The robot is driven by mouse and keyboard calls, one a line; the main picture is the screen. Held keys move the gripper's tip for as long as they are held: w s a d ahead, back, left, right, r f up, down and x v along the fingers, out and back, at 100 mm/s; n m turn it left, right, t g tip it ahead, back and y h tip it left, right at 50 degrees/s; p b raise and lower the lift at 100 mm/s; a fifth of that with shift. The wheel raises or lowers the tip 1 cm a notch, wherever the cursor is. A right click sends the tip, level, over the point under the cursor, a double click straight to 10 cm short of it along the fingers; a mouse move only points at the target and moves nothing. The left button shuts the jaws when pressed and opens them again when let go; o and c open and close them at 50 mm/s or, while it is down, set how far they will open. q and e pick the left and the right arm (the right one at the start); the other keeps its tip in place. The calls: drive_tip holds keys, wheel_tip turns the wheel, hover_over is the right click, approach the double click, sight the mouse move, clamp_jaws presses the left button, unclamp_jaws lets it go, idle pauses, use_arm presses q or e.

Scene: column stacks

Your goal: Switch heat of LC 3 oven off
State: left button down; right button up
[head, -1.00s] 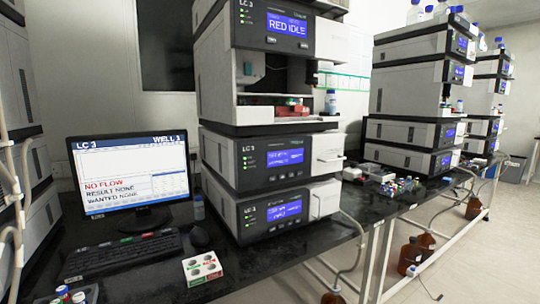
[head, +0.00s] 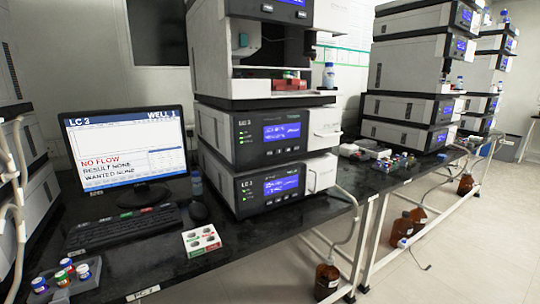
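The LC 3 stack stands on the black bench in the head view. Its top module (head: 262,12) is cut off by the upper frame edge; two buttons and the lower edge of a blue screen show. Below is an open bay with a red tray (head: 291,85). Two lower modules follow, the upper one (head: 250,135) and the bottom one (head: 252,188), each with a lit blue screen and small green lights. Their screen text is too small to read, and I cannot tell which module is the oven. Neither of my grippers is in view.
A monitor (head: 125,135) reading LC 3 and NO FLOW stands left, with a keyboard (head: 120,229) and mouse (head: 199,211). A white vial block (head: 202,241) and a capped-vial rack (head: 65,277) lie in front. More stacks (head: 413,110) stand right; brown bottles (head: 327,280) are on the floor.

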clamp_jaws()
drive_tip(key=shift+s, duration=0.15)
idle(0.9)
